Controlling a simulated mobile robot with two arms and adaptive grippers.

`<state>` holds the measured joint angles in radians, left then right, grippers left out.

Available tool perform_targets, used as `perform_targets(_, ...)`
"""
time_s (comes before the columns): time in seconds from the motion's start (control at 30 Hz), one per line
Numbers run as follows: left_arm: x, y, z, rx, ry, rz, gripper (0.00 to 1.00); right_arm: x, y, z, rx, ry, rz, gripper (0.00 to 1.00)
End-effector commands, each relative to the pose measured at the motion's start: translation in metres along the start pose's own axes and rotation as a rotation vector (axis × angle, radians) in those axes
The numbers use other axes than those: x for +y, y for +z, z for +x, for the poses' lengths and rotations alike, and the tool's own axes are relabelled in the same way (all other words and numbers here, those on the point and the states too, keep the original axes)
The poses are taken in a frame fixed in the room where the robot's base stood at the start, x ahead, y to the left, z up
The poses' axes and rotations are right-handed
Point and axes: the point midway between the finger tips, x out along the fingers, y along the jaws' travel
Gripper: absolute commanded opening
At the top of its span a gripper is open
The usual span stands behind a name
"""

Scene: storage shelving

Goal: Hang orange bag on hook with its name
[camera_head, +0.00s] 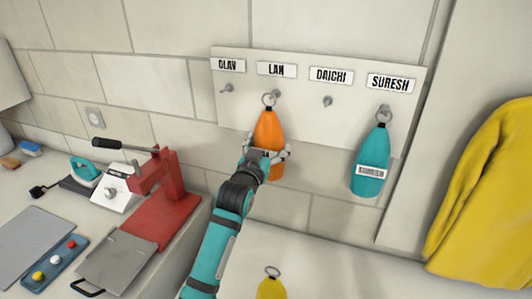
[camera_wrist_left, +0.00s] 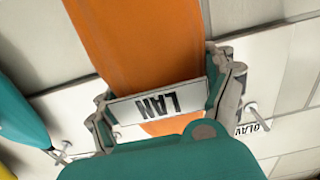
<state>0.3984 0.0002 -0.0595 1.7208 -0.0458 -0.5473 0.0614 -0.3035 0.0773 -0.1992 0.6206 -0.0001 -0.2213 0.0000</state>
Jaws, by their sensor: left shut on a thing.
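The orange bag (camera_head: 268,128) hangs upright, with its ring (camera_head: 269,99) at the hook (camera_head: 278,93) under the LAN label (camera_head: 276,69). I cannot tell whether the ring is around the hook or just in front of it. My left gripper (camera_head: 266,156) is shut on the lower part of the orange bag. In the left wrist view the gripper's fingers (camera_wrist_left: 168,104) lie on both sides of the bag (camera_wrist_left: 138,45), and its white name tag (camera_wrist_left: 158,102) reads LAN, upside down. My right gripper is not in view.
A teal bag (camera_head: 369,168) hangs under the SURESH label (camera_head: 390,83) to the right. The DAICHI hook (camera_head: 327,101) and OLAV hook (camera_head: 227,88) are bare. A yellow bag (camera_head: 271,288) is below, a yellow cloth (camera_head: 487,200) at right, a red press (camera_head: 160,200) at left.

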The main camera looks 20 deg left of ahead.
Motion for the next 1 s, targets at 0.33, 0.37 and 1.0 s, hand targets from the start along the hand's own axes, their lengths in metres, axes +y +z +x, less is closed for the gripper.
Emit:
perform_targets(0.33, 0.0, 0.003, 0.019, 0.004, 0.0, 0.0, 0.32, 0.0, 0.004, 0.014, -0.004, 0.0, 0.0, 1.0)
perform_targets(0.37, 0.0, 0.003, 0.02, 0.004, 0.0, 0.0, 0.32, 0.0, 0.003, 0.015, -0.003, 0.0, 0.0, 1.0)
perform_targets(1.0, 0.0, 0.007, 0.027, 0.005, 0.0, 0.0, 0.32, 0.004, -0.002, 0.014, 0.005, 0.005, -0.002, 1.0)
